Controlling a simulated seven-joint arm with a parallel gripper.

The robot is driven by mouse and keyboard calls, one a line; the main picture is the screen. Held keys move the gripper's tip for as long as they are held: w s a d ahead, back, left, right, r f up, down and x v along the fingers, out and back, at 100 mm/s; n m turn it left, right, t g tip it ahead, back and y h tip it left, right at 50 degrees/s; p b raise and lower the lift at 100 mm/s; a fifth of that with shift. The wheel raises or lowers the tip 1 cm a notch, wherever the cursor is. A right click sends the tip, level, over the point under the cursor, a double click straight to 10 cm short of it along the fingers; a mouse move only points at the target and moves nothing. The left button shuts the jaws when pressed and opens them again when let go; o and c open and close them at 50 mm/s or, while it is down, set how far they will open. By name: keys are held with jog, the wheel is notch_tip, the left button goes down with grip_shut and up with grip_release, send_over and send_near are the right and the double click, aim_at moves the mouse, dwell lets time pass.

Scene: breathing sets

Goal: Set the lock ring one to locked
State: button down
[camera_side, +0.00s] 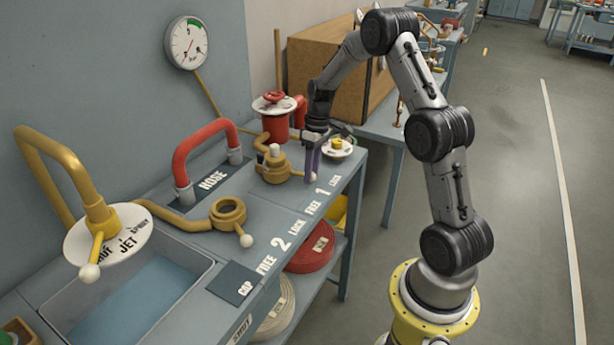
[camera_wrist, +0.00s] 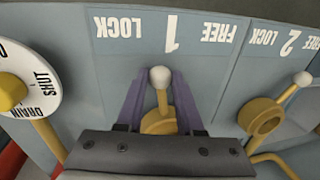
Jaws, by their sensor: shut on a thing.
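Lock ring one is a brass ring with a short handle ending in a white ball. In the wrist view the ring (camera_wrist: 158,123) sits between my purple fingers, and the ball (camera_wrist: 159,76) points towards the label 1, between LOCK and FREE. In the side view lock ring one (camera_side: 273,172) is on the bench left of my gripper (camera_side: 313,176). My gripper (camera_wrist: 160,82) is shut on its handle, with one finger on each side.
Lock ring two (camera_side: 228,210) stands nearer the sink, its ball (camera_side: 246,241) towards the bench edge. A red hose pipe (camera_side: 205,150) rises behind it. A red valve (camera_side: 275,110) and a white dial (camera_side: 338,148) are close to my gripper. The dial also shows at left in the wrist view (camera_wrist: 42,82).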

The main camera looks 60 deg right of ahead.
jog(key=shift+w+d+r+n+g, duration=0.15)
jog(key=shift+w+d+n, duration=0.2)
jog(key=shift+d+n, duration=0.5)
jog(key=shift+w+d+f+n+g, duration=0.15)
jog(key=shift+w+d+n, duration=0.15)
jog(key=shift+d+n, duration=0.5)
jog(key=shift+r, duration=0.1)
jog(key=c, duration=0.5)
grip_release()
jog(key=shift+a, duration=0.1)
jog(key=shift+c, duration=0.2)
notch_tip(320, 180, up, 14)
jog(key=d, duration=0.2)
jog(key=shift+w+d+f, duration=0.25)
jog(key=shift+w+d, duration=0.05)
jog(key=shift+w, duration=0.05)
